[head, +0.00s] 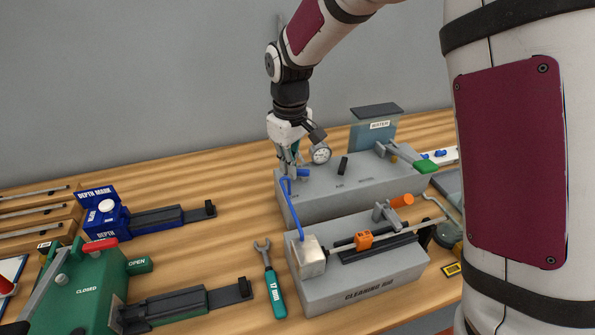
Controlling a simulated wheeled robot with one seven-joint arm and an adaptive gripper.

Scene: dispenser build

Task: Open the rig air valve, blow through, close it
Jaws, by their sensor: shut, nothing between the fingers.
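My gripper (290,170) is shut and empty, pointing down at the left end of the rear grey box (312,203). A small blue part (303,173), which looks like the valve handle, lies just right of the fingertips. I cannot tell whether they touch it or how far it is turned. A blue hose (293,205) runs from there to the pale block (312,258) on the grey cleaning rig (360,281) in front. A round gauge (320,154) stands on the rear box, right of my gripper.
A water tank (373,133) and a green-handled lever (424,166) are on the rear box's right part. Green (85,285) and blue (106,215) fixtures stand at left.

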